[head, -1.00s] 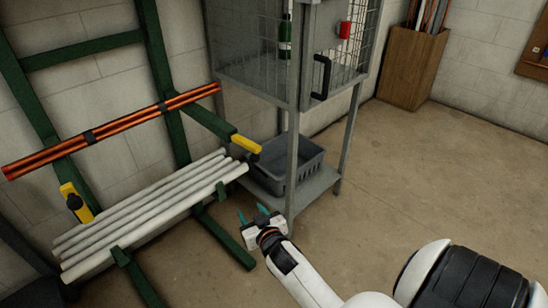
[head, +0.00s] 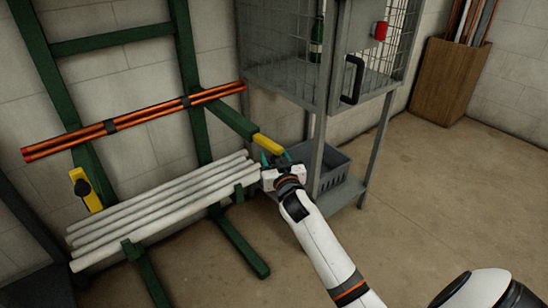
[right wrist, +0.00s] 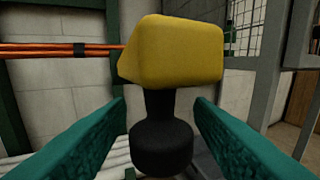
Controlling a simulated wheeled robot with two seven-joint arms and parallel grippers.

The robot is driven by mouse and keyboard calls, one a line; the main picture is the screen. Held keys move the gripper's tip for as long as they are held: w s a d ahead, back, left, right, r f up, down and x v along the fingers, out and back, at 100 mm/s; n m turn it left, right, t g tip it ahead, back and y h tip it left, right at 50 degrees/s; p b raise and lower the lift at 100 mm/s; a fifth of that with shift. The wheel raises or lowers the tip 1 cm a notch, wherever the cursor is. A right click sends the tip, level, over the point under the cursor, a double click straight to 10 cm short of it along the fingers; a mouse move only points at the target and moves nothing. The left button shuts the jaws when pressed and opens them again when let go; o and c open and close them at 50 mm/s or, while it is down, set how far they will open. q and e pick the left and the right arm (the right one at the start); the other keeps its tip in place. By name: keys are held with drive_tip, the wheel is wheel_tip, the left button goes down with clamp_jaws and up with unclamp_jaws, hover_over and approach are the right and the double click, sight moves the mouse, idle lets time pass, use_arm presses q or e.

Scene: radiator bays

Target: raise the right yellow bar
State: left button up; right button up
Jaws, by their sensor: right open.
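The right yellow bar (head: 270,146) sits at the end of a green rack arm, above the right end of the white pipes. In the right wrist view the yellow bar end (right wrist: 178,52) is large and close, with a black stem and round black knob (right wrist: 162,145) under it. My right gripper (head: 275,164) is just below the bar's end. Its teal fingers (right wrist: 160,135) are open, one on each side of the knob, with gaps visible. The left yellow bar (head: 86,190), with a black knob, is on the left rack post. My left gripper is not in view.
White pipes (head: 160,208) lie on the lower green rack arms. Orange copper-like pipes (head: 130,122) lie above them. A grey wire cage stand (head: 322,120) with a grey crate (head: 335,172) stands close right of my gripper. The floor (head: 440,220) at right is clear.

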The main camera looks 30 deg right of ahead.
drive_tip(key=shift+w+d, duration=0.2)
drive_tip(key=shift+w, duration=0.2)
drive_tip(key=shift+c, duration=0.5)
clamp_jaws()
